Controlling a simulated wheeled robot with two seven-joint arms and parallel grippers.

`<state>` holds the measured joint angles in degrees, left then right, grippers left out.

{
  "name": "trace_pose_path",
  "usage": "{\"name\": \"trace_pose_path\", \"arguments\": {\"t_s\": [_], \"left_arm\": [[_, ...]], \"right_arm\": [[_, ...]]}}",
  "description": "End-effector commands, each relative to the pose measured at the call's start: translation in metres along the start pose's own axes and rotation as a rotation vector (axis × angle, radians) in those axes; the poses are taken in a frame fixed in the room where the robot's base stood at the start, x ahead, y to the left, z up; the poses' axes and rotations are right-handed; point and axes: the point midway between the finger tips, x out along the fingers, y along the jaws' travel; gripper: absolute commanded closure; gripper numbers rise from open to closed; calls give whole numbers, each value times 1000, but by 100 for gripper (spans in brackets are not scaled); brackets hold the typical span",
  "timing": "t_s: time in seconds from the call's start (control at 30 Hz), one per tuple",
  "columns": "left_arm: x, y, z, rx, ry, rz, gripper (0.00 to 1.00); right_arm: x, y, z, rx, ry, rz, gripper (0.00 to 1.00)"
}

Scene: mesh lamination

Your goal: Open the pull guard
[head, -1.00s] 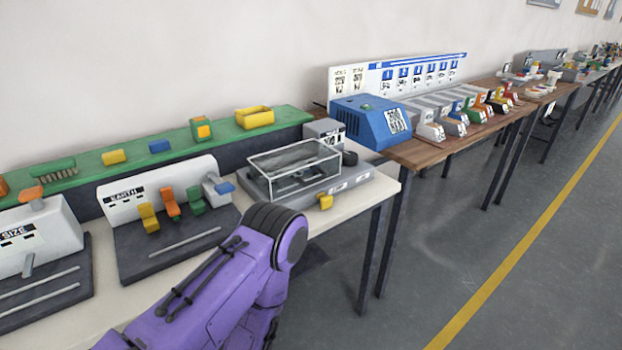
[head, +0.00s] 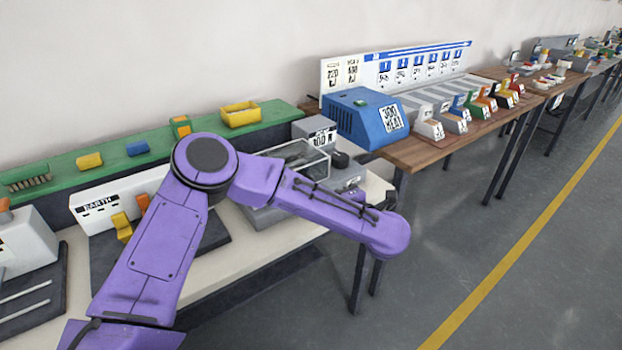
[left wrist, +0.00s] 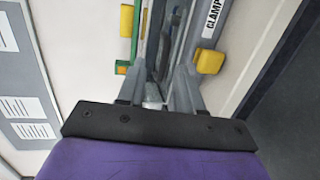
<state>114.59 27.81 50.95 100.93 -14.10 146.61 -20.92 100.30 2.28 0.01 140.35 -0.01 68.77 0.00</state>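The clear box-shaped guard (head: 308,156) sits on a grey machine (head: 268,214) on the cream bench. My purple left arm crosses in front of it and hides much of the machine. In the head view my left gripper is hidden. In the left wrist view, grey parts of my left gripper (left wrist: 163,75) stand out from the dark palm over a grey machine edge. A yellow knob (left wrist: 210,62) and a label reading CLAMP lie just right of them. My right gripper is not in view.
A blue machine (head: 365,117) stands on the wooden bench to the right. A white EARTH unit (head: 98,207) stands left of the guard, partly behind my arm. A green shelf (head: 62,180) with yellow and blue blocks runs along the wall. The floor at right is clear.

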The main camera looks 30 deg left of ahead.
Motion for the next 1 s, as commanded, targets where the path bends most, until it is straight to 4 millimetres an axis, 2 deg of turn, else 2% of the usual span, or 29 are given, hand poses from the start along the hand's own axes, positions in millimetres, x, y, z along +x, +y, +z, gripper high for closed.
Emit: {"name": "trace_pose_path", "arguments": {"t_s": [0.1, 0.23, 0.5, 0.63, 0.8, 1.0], "left_arm": [[-1, -7, -14, -21, 94, -31, 65], [7, -10, -14, -8, 104, -42, 65], [67, -13, -21, -6, 105, -41, 65], [88, -14, -23, -6, 103, -39, 65], [100, -14, -24, -7, 101, -37, 65], [101, -14, -24, -6, 100, -36, 65]], "right_arm": [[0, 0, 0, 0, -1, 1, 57], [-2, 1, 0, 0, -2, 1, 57], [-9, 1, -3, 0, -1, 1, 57], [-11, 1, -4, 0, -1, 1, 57], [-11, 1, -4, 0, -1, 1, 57], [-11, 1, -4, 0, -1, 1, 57]]}}
